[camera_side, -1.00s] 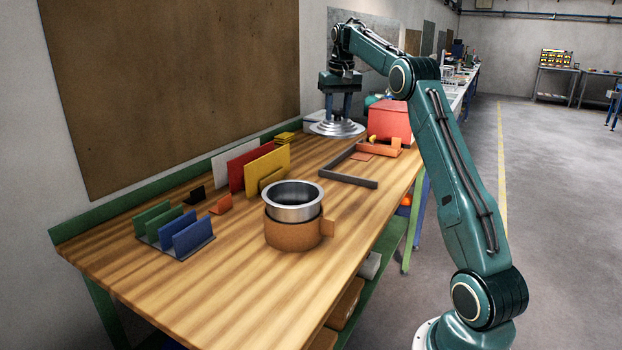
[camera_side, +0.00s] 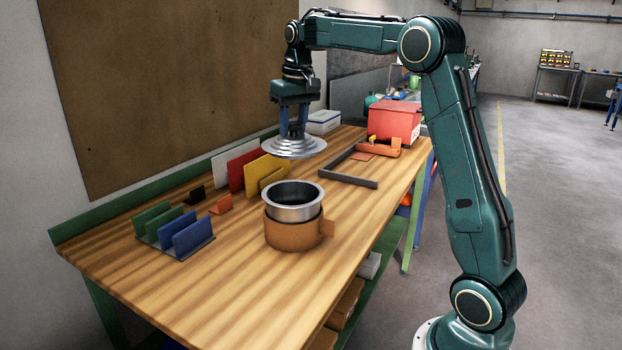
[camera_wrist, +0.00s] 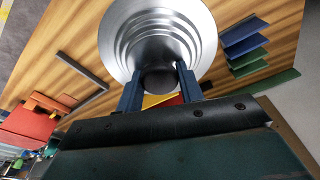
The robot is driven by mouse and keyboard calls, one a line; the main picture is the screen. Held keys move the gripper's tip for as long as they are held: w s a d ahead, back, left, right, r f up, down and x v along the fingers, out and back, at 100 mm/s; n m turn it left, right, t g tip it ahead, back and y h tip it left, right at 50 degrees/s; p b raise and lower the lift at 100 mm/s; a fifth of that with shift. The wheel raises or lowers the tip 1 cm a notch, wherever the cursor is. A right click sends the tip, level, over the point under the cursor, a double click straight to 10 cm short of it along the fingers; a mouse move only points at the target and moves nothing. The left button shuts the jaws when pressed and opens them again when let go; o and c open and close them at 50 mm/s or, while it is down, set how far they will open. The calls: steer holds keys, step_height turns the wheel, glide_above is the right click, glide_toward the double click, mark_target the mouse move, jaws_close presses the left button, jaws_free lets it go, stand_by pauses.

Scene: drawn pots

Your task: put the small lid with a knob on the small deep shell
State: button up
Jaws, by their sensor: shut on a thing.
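My gripper (camera_side: 293,128) is shut on the knob of the small metal lid (camera_side: 294,149). The lid is silver with stepped rings and hangs roughly level above the table, behind and above the small deep shell. In the wrist view the lid (camera_wrist: 190,30) fills the top middle, with the blue fingers (camera_wrist: 159,88) on either side of its dark knob. The small deep shell (camera_side: 293,212) is an open silver pot. It stands upright in a brown holder (camera_side: 290,236) with a side tab. The lid hides the shell in the wrist view.
A rack with green and blue panels (camera_side: 187,237) stands left of the shell. Red and yellow boards (camera_side: 262,170) stand behind it. A dark frame (camera_side: 347,179) lies to the right, with a red box (camera_side: 394,122) further back. The table's front is clear.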

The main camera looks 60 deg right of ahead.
mark_target(292, 138)
steer(key=shift+s+a+n, duration=0.15)
steer(key=shift+a+n, duration=0.15)
steer(key=shift+a, duration=0.65)
steer(key=f, duration=0.4)
steer(key=shift+d, duration=0.25)
steer(key=shift+f, duration=0.55)
steer(key=shift+f, duration=0.1)
steer(key=shift+f, duration=2.75)
steer(key=shift+f, duration=0.65)
steer(key=o, duration=1.1)
steer(key=shift+r, duration=0.1)
